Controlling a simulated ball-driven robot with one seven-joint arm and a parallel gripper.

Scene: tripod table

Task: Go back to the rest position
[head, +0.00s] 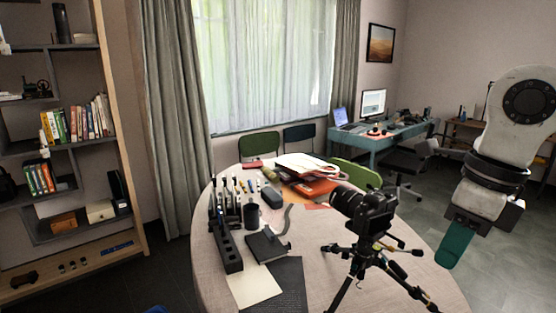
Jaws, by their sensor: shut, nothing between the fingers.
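My gripper (455,246) hangs at the right side of the head view, at the end of my white and black arm. Its teal fingers point down and are shut, with nothing between them. It is right of the round table (205,265) and apart from the black camera (366,212), which sits on a tripod (362,265) at the table's right part. The fingertips show against the grey floor.
The table holds a black tool rack (228,248), a dark notebook (266,246), papers and folders (312,187). Green chairs (258,144) stand behind it. A blue desk (375,146) is at the back and a bookshelf (128,170) at left.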

